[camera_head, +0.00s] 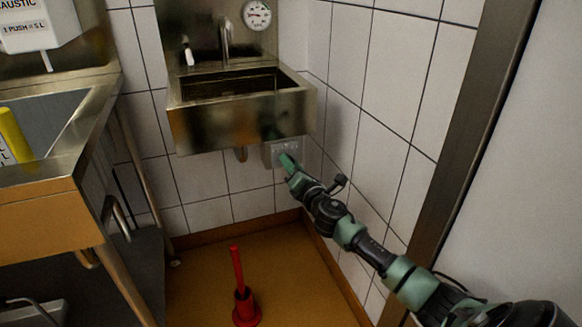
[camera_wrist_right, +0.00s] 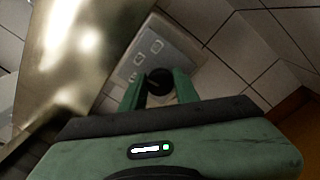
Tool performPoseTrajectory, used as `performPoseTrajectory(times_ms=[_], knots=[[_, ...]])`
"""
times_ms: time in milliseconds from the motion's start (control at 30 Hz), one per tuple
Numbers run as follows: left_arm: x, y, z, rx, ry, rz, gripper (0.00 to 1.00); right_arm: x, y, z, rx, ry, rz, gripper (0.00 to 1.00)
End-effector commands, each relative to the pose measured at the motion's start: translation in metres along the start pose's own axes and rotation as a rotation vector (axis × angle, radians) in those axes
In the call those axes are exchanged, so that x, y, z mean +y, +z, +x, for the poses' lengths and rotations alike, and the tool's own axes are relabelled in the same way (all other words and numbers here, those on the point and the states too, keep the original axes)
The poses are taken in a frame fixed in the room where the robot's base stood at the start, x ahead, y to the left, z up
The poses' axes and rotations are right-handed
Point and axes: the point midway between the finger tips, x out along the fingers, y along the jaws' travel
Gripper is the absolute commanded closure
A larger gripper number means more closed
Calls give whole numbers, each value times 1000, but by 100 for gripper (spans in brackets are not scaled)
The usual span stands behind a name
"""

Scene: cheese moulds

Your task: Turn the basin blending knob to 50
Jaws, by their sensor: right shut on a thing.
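The black round blending knob (camera_wrist_right: 159,80) sits on a grey metal control box (camera_wrist_right: 152,48) in the right wrist view. The box also shows in the head view (camera_head: 270,155), fixed to the wall under the right side of the steel basin (camera_head: 240,118). My right gripper (camera_wrist_right: 158,88) has one green finger on each side of the knob and is shut on it. In the head view the right gripper (camera_head: 288,162) reaches the box front, and its fingers hide the knob there. The knob's setting cannot be read. My left gripper is not in view.
A round gauge (camera_head: 257,14) hangs on the wall above the basin, right of the tap (camera_head: 225,40). A red plunger (camera_head: 245,305) stands on the brown floor. A larger steel sink (camera_head: 60,160) is at left. A tiled wall (camera_head: 390,110) runs close along my right arm.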

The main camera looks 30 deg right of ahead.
Motion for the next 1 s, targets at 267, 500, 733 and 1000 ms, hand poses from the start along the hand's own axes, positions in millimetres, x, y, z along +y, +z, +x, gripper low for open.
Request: performPoseTrajectory(times_ms=[267, 500, 733, 1000], knots=[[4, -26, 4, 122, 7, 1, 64, 0, -1, 0, -21, 3, 265, 100], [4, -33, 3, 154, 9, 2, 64, 0, 0, 0, -38, 7, 493, 100], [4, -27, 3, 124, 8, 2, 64, 0, 0, 0, -52, 10, 695, 100], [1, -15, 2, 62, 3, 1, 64, 0, 0, 0, -65, 12, 868, 100]])
